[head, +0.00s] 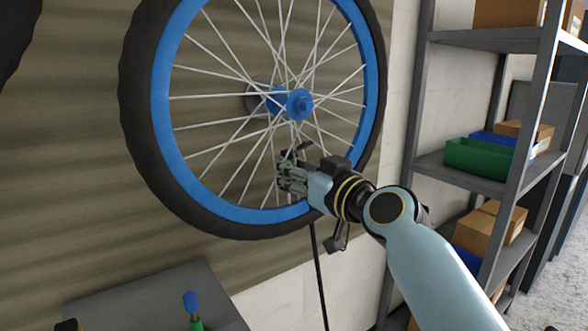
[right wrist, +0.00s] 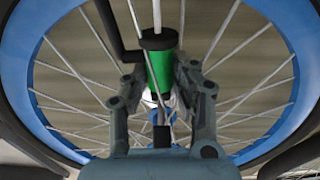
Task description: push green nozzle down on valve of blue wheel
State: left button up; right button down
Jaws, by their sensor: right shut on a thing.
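The blue wheel (head: 160,110), with a blue rim, black tyre and silver spokes, hangs upright against the wall. Its rim also shows in the right wrist view (right wrist: 18,75). My right gripper (head: 284,172) is at the lower spokes, just inside the rim. In the right wrist view, its fingers (right wrist: 160,85) are shut on the green nozzle (right wrist: 160,70), which has a black collar and a black lever. In the head view the nozzle is mostly hidden by the gripper. I cannot make out the valve or whether the nozzle touches it. My left gripper is out of view.
A black hose (head: 319,275) hangs below my right gripper. A grey shelf rack (head: 475,180) with a green bin (head: 480,157) and boxes stands at the right. A grey tabletop (head: 150,300) with a blue-topped green item (head: 192,303) is at the lower left.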

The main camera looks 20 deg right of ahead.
jog(key=c, duration=1)
grip_release()
jog(key=shift+o, duration=0.6)
jog(key=shift+s, duration=0.1)
jog(key=v, duration=0.9)
jog(key=shift+s+d, duration=0.15)
jog(key=shift+s, duration=0.2)
